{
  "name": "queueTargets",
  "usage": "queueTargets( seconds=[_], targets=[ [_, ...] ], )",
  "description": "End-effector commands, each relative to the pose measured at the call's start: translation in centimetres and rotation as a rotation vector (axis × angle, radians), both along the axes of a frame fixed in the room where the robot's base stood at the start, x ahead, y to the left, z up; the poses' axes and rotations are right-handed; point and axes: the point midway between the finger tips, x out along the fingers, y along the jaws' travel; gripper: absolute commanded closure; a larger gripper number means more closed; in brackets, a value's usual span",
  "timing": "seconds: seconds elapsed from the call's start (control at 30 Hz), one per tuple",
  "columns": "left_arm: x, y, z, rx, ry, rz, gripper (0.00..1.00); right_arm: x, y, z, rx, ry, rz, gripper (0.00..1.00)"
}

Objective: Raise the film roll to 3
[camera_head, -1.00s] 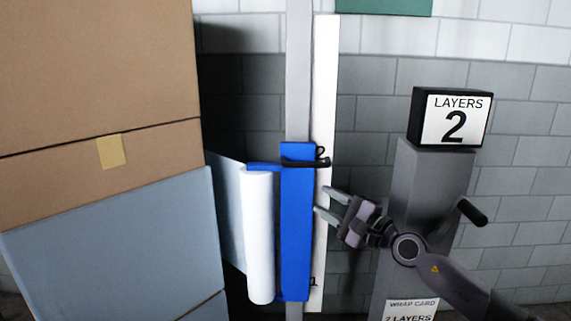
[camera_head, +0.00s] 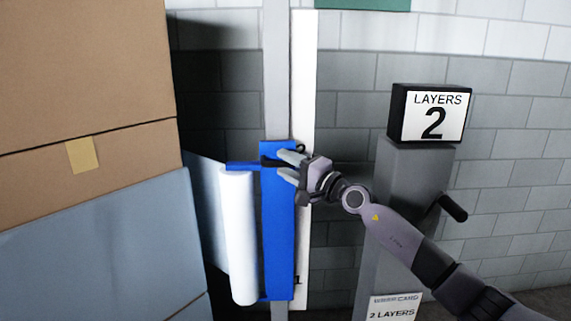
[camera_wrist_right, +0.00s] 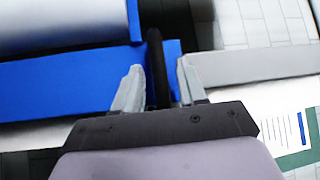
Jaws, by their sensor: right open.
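The white film roll (camera_head: 238,240) stands upright on a blue carriage (camera_head: 278,240) on a grey mast (camera_head: 277,70). A white scale strip (camera_head: 304,70) beside the mast shows a 1 low down; the 2 by the carriage top is largely covered by my gripper. My right gripper (camera_head: 283,165) is open at the carriage's black handle (camera_head: 268,162). In the right wrist view the handle (camera_wrist_right: 157,75) lies between the spread fingers (camera_wrist_right: 160,80). I cannot tell whether they touch it. The roll's edge (camera_wrist_right: 60,22) shows at upper left there. My left gripper is not in view.
Film runs from the roll to stacked boxes (camera_head: 90,70) at the left, the lower part wrapped in blue-grey. A grey post (camera_head: 405,190) at the right bears a "LAYERS 2" display (camera_head: 432,115), a side lever (camera_head: 453,208) and a card (camera_head: 393,308) reading 2 layers.

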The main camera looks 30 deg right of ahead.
Motion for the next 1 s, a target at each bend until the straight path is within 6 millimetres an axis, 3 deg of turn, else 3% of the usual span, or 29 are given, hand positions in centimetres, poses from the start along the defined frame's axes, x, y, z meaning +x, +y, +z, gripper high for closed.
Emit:
queueTargets(
  seconds=[0.43, 0.47, 0.57, 1.0],
  targets=[
    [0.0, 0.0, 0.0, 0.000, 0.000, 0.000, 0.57, 0.8, 0.3, 0.1, 0.000, 0.001, 0.002, 0.59],
    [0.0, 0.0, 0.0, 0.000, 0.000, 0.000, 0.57, 0.8, 0.3, 0.1, 0.000, 0.001, 0.002, 0.66],
    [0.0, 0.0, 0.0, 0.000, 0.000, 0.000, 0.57, 0.8, 0.3, 0.1, 0.000, 0.001, 0.002, 0.98],
    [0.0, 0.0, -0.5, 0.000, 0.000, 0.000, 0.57, 0.7, -0.6, 1.2, -0.002, -0.004, -0.001, 1.00]
  ],
)
